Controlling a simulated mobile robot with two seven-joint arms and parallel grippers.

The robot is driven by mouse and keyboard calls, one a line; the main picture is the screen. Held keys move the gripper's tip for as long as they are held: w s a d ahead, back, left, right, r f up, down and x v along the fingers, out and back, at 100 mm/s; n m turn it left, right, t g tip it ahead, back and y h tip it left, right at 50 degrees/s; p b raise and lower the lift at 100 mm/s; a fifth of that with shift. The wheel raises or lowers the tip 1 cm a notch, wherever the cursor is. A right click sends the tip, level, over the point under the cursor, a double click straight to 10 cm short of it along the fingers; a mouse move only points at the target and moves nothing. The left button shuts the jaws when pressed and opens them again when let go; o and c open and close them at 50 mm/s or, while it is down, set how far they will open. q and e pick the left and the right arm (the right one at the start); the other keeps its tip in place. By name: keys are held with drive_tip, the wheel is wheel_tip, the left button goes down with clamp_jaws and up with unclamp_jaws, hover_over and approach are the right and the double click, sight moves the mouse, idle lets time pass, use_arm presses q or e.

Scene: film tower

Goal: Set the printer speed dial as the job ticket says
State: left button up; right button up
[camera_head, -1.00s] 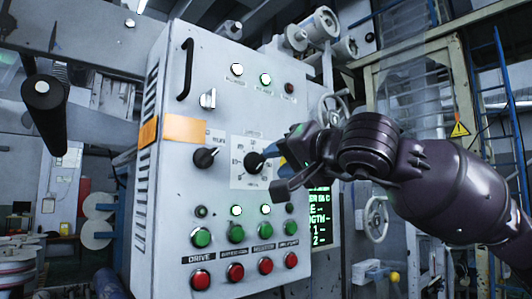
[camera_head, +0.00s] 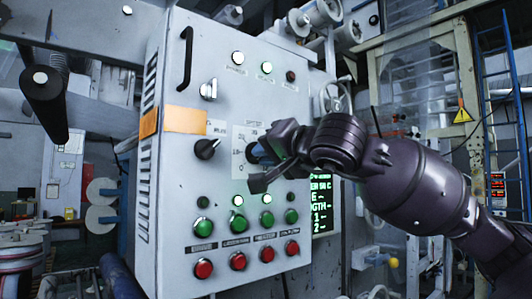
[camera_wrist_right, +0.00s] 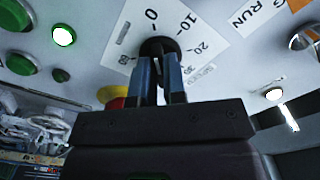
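The speed dial (camera_wrist_right: 158,46) is a black knob on a white scale plate (camera_wrist_right: 205,28) on the grey control panel (camera_head: 222,95). In the right wrist view the plate shows 0, 10, 20 and 30, with a partly blurred number at left. My right gripper (camera_wrist_right: 159,72) has its blue-sided fingers close together at the knob, with a narrow gap between them, and appears shut on it. In the head view my right gripper (camera_head: 262,158) covers most of the dial. The knob's pointer direction is hidden. My left gripper is not in view. No readable job ticket shows.
A green text screen (camera_head: 321,208) is partly hidden behind my right arm. Another black knob (camera_head: 207,148) sits left of the dial. Green buttons (camera_head: 203,227) and red buttons (camera_head: 203,268) line the panel below. Lamps (camera_head: 238,58) and a handle (camera_head: 187,55) are above.

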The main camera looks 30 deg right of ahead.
clamp_jaws()
use_arm(q)
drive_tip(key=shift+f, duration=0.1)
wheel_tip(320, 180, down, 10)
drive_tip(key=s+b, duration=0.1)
drive_tip(key=b, duration=0.8)
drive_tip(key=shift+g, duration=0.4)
use_arm(e)
drive_tip(key=m, duration=2.6)
drive_tip(key=shift+r+m, duration=0.1)
drive_tip(key=shift+m, duration=0.3)
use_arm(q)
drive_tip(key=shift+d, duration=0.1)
